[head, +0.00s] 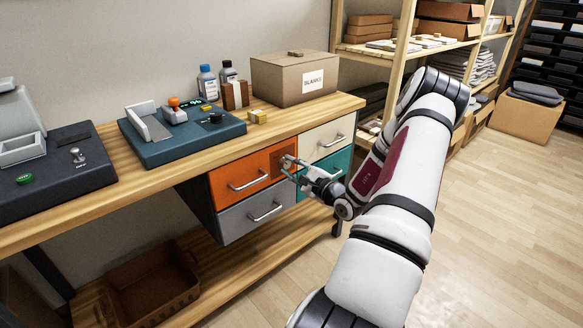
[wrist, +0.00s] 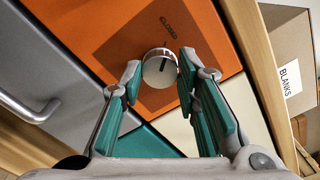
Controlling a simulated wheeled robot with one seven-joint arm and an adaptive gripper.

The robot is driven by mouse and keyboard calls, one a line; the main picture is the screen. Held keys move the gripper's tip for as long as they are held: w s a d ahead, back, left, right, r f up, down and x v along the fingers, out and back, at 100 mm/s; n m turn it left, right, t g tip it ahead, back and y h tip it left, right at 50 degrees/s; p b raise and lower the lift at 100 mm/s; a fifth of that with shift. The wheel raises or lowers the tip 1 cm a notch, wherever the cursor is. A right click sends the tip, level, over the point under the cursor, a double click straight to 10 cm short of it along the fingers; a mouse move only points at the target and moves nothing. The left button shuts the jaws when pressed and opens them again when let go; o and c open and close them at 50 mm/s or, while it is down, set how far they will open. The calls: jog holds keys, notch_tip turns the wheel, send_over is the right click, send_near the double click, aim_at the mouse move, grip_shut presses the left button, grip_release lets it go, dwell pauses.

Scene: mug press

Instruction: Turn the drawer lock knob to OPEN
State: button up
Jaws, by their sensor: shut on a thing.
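The drawer lock knob (wrist: 160,68) is a round silver knob on a dark square plate (wrist: 135,45) on the orange drawer (wrist: 215,45). The word CLOSED is printed on the plate above the knob in the wrist view. A short dark mark shows on the knob's face. My gripper (wrist: 159,75) is shut on the knob, with one green-padded finger on each side. In the head view my gripper (head: 287,168) reaches the right end of the orange drawer (head: 240,178). No OPEN label is legible; the fingers cover part of the plate.
A grey drawer (head: 256,214) lies below the orange one, with cream (head: 318,142) and teal (head: 338,160) drawers to the right. The BLANKS box (head: 295,78) and a blue press base (head: 185,138) stand on the wooden bench. Floor is clear at right.

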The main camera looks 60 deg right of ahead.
jog(key=m+p, duration=0.2)
jog(key=m, duration=0.1)
jog(key=shift+r+m, duration=0.15)
jog(key=shift+m, duration=0.25)
jog(key=m+p, duration=0.3)
jog(key=m, duration=0.1)
jog(key=shift+m, duration=0.3)
jog(key=m+p, duration=0.2)
jog(key=m, duration=0.2)
jog(key=shift+s+d+m+p, duration=0.1)
jog(key=shift+m+p, duration=0.45)
jog(key=shift+m, duration=0.85)
jog(key=o, duration=1.2)
jog(key=shift+c, duration=0.2)
jog(key=v, duration=1.2)
